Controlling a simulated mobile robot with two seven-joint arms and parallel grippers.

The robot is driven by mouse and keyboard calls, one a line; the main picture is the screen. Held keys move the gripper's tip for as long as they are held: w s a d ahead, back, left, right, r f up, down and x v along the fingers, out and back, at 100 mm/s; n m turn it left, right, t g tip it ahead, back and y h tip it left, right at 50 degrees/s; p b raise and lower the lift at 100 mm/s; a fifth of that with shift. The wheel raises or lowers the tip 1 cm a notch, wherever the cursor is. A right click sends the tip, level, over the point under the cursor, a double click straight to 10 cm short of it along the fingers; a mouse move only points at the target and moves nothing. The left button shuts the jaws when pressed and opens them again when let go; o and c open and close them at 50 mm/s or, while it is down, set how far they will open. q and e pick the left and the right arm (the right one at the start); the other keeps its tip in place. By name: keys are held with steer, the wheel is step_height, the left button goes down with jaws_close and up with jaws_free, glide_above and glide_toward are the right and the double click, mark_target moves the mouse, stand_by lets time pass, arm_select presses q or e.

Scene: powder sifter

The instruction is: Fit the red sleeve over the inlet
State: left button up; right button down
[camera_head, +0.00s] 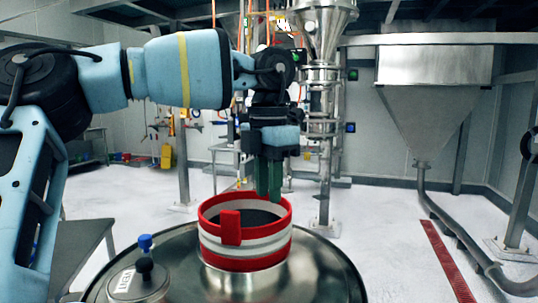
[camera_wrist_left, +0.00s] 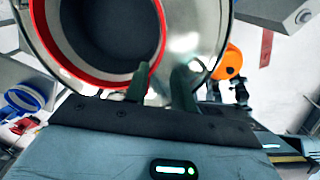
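The red sleeve (camera_head: 245,262), a ring with red and pale bands and a red tab at the front, stands upright at the metal inlet neck (camera_head: 240,284) on the round metal lid. The neck shows below the sleeve; how far the sleeve surrounds it is hidden. My left gripper (camera_head: 270,198) points down at the sleeve's back right rim. In the left wrist view its two fingers (camera_wrist_left: 164,68) are apart, one by the red rim (camera_wrist_left: 103,80) and the other over bare metal. I cannot tell whether either touches the sleeve. My right gripper is not in view.
The wide metal lid (camera_head: 325,280) has a small capped port (camera_head: 138,282) with a blue knob at left. A steel hopper column (camera_head: 322,100) stands behind, and a large hopper (camera_head: 432,100) at right. A red floor strip (camera_head: 447,262) lies at right.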

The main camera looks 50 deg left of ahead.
arm_select(q)
step_height(320, 180, up, 6)
steer(key=shift+r, duration=0.15)
stand_by(0.7)
